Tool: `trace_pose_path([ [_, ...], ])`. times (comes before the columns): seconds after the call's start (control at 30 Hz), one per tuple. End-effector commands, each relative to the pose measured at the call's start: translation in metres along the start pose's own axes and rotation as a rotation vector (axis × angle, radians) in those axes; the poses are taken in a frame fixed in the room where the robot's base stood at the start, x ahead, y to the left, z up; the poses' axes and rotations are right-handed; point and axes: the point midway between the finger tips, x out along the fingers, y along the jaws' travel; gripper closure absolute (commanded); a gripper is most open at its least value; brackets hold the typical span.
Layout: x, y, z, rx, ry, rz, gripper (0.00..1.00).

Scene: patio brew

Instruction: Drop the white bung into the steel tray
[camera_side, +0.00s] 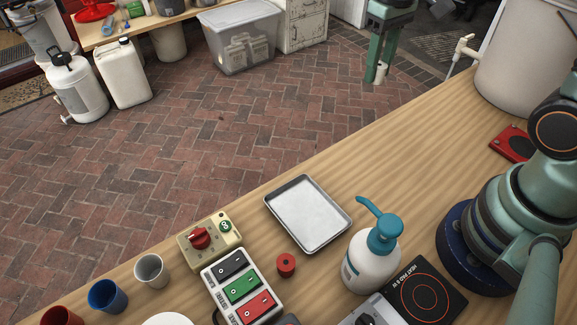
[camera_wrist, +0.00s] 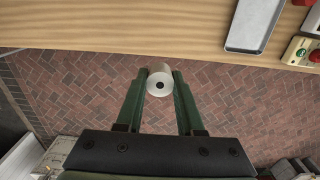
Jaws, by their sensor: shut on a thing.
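The white bung (camera_wrist: 159,79), with a dark hole in its end, is between the tips of my gripper (camera_wrist: 160,84) in the wrist view. My gripper is shut on it. In the side view my gripper (camera_side: 379,72) hangs at the top, with the small white bung (camera_side: 381,74) low between its green fingers. Both appear beyond the table's far edge, with brick floor behind them. The shallow steel tray (camera_side: 308,213) lies empty on the table, well below and left of my gripper in the side view. Part of the tray (camera_wrist: 254,24) shows at the wrist view's upper right.
A red bung (camera_side: 286,265), a blue-topped pump bottle (camera_side: 372,262) and a switch box (camera_side: 241,287) stand near the tray. A control box with a red knob (camera_side: 209,241) is left of it. A large pale bucket (camera_side: 525,65) stands at right.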

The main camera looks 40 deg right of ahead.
Motion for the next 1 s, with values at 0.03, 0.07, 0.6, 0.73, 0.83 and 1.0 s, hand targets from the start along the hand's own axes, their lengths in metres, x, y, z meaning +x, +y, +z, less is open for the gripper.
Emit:
trace_pose_path([
  [0.03,0.000,0.000,0.000,-0.001,0.000,0.000,1.00],
  [0.07,0.000,0.000,0.000,-0.002,0.000,0.000,1.00],
  [0.6,0.041,-0.079,0.009,-0.018,-0.007,0.002,1.00],
  [0.73,0.065,-0.124,0.025,-0.017,-0.007,0.003,1.00],
  [0.83,0.081,-0.153,0.040,-0.016,-0.005,0.003,1.00],
  [1.0,0.100,-0.184,0.063,-0.010,-0.003,0.002,1.00],
])
